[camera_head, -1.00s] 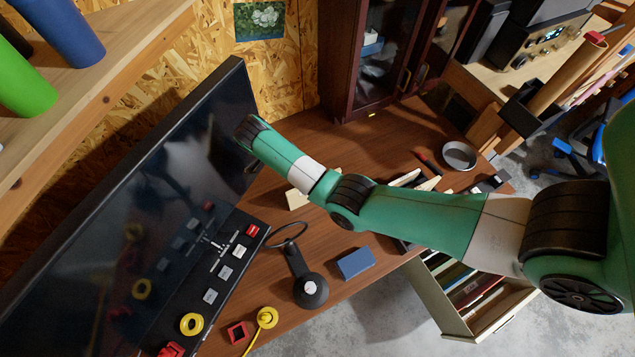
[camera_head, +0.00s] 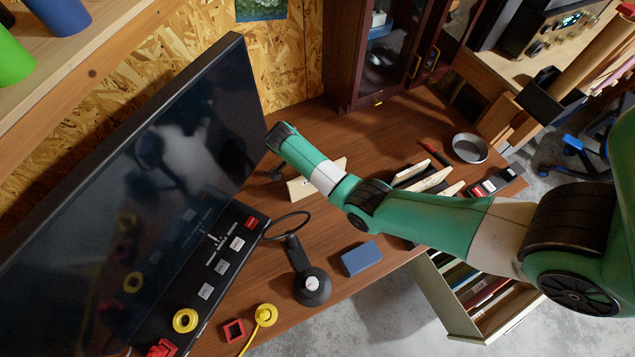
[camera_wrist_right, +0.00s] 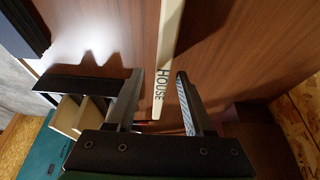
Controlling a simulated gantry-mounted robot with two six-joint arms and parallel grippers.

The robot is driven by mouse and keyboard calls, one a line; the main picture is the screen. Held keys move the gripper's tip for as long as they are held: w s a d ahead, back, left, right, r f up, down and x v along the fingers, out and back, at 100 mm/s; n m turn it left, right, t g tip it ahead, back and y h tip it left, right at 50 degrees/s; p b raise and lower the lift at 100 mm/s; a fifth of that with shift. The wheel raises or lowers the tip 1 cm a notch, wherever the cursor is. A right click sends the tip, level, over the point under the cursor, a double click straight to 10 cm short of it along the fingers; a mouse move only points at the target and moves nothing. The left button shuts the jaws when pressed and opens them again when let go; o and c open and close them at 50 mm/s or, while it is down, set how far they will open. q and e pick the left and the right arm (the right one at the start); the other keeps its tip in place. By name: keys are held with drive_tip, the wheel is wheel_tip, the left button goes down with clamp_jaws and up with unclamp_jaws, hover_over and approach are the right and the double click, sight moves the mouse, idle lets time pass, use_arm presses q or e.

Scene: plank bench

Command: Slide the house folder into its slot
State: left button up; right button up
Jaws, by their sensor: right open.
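The house folder (camera_wrist_right: 168,45) is a thin cream board lettered HOUSE, seen edge-on between my right gripper's fingers in the right wrist view. My right gripper (camera_wrist_right: 160,74) is open, with one finger on each side of it and gaps showing. In the head view a cream board (camera_head: 318,182), apparently this folder, stands on the desk below my right wrist. My right gripper is mostly hidden there by its own arm. A group of cream folders and black dividers (camera_head: 422,178) stands further right, partly behind my forearm; I cannot make out which slot is free. My left gripper is not in view.
A large black monitor (camera_head: 150,170) stands left of the folder. A black headset (camera_head: 311,286), a blue box (camera_head: 361,258) and a yellow ring (camera_head: 185,320) lie in front. A round metal dish (camera_head: 469,149) sits at the back right. A file crate (camera_head: 455,322) stands below the desk edge.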

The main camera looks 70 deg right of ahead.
clamp_jaws()
idle(1.4)
